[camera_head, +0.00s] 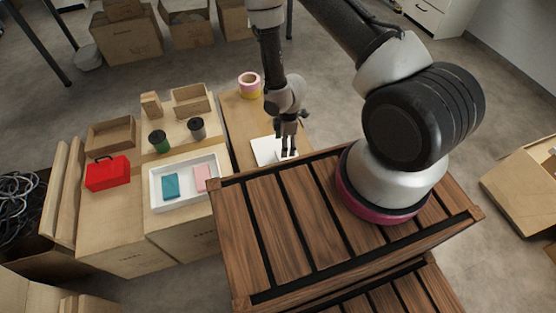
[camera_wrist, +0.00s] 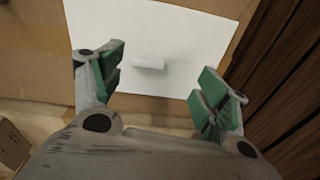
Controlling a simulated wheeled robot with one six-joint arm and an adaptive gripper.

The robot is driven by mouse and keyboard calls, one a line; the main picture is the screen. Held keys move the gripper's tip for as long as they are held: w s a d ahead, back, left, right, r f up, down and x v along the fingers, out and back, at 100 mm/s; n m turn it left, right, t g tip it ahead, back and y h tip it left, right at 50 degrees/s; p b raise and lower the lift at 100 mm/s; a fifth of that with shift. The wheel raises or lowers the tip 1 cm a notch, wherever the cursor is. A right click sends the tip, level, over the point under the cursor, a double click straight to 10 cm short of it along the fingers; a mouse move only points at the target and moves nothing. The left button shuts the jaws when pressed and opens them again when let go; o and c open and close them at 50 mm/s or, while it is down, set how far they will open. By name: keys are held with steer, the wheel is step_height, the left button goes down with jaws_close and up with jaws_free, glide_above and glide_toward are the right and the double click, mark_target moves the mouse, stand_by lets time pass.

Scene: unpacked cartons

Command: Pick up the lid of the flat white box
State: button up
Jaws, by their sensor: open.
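The flat white box (camera_head: 264,149) lies on a carton beside the wooden slatted top, partly hidden by my gripper in the head view. Its white lid (camera_wrist: 190,30) fills the upper middle of the wrist view, with a small white raised handle (camera_wrist: 150,63) on it. My gripper (camera_wrist: 158,85) is open and points down above the lid. The handle shows between and slightly beyond the fingertips, with clear gaps on both sides. In the head view my gripper (camera_head: 289,150) is over the right part of the box. Whether the fingertips touch the lid cannot be told.
The wooden slatted top (camera_head: 290,220) stands close to the box. A white tray (camera_head: 155,199) holds a teal item and a pink item. A red case (camera_head: 108,173), two cups, small cardboard boxes and a tape roll (camera_head: 249,85) sit on the cartons.

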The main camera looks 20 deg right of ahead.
mark_target(279, 155)
steer(key=shift+n+t+y, duration=0.3)
steer(key=shift+n, duration=0.3)
steer(key=f, duration=0.2)
steer(key=a+f, duration=0.1)
steer(key=f, duration=0.2)
steer(key=w+a+f, duration=0.1)
steer(key=f, duration=0.1)
steer(key=shift+f, duration=0.35)
steer(key=c, duration=1.2)
